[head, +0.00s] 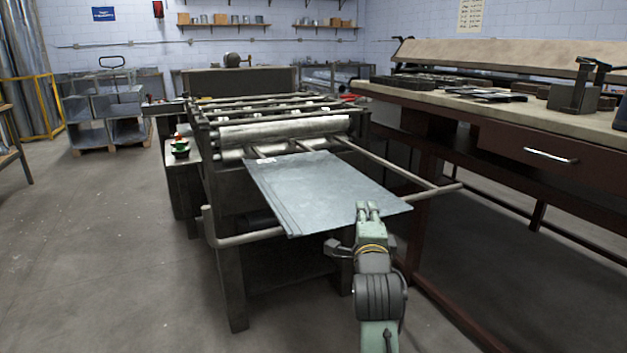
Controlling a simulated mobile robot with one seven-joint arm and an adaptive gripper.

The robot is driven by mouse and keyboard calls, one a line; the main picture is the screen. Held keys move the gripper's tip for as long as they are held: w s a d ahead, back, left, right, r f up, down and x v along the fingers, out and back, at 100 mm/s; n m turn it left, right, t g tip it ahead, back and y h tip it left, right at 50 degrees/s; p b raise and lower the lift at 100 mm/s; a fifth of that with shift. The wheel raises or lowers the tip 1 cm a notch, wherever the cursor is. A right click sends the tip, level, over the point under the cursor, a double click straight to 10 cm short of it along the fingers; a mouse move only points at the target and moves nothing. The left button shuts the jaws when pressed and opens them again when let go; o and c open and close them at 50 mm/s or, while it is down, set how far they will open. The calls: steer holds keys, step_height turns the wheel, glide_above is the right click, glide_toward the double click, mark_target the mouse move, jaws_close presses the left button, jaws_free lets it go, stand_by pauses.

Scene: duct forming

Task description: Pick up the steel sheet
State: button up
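The steel sheet (318,188) is a flat, blue-grey plate in the head view. It lies slanted on the front rails of the roller machine (285,132), with its near edge toward me and a small white label near its far left corner. My gripper (368,207) is at the sheet's near edge, right of its middle. The pale green fingers overlap the edge in the picture. I cannot tell whether they touch the sheet, or whether they are closed on it.
A workbench (500,110) with a drawer and tools runs along the right, close to my arm. The machine's tubular rail (250,238) sticks out under the sheet. A control box with a green and red button (180,147) stands left of the machine. The floor (110,250) at left is clear.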

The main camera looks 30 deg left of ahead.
steer(key=shift+w+a, duration=0.15)
steer(key=shift+w, duration=0.35)
jaws_close()
stand_by(0.6)
steer(key=shift+r, duration=0.2)
